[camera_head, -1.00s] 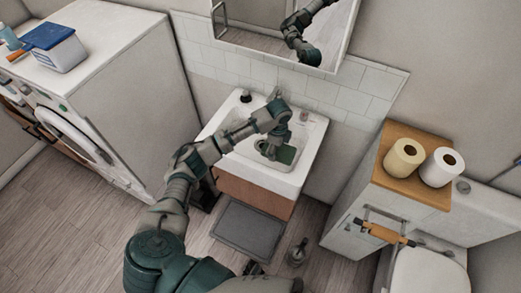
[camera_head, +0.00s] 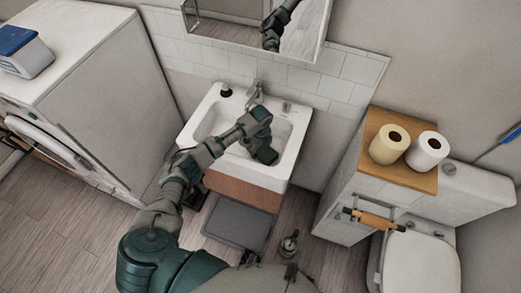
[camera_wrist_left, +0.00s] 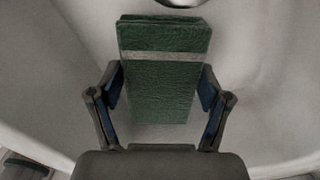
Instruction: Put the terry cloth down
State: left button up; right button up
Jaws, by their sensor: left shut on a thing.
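The terry cloth (camera_wrist_left: 163,85) is a folded dark green block with a pale grey stripe, seen in the left wrist view. My left gripper (camera_wrist_left: 160,98) is shut on it, with a finger on each side. In the head view my left gripper (camera_head: 267,154) points down over the white sink (camera_head: 295,148), near the front of its basin. The cloth is hidden there behind the gripper. In the wrist view the pale basin surface lies around and behind the cloth; I cannot tell whether they touch. My right gripper is not in view.
A faucet (camera_head: 256,88) and a dark-topped bottle (camera_head: 226,90) are at the sink's back edge. A washing machine (camera_head: 100,90) stands left. A cabinet with two paper rolls (camera_head: 390,146) and a toilet (camera_head: 420,262) stand right. A grey mat (camera_head: 238,224) lies below the sink.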

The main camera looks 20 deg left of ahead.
pick_arm(q)
jog(key=shift+f, duration=0.5)
jog(key=shift+a, duration=0.15)
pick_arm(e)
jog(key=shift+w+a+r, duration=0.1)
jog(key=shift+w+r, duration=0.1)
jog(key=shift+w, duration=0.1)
pick_arm(q)
jog(key=o, duration=1.2)
notch_tip(320, 180, up, 12)
jog(key=shift+r+p, duration=0.1)
jog(key=shift+p, duration=0.65)
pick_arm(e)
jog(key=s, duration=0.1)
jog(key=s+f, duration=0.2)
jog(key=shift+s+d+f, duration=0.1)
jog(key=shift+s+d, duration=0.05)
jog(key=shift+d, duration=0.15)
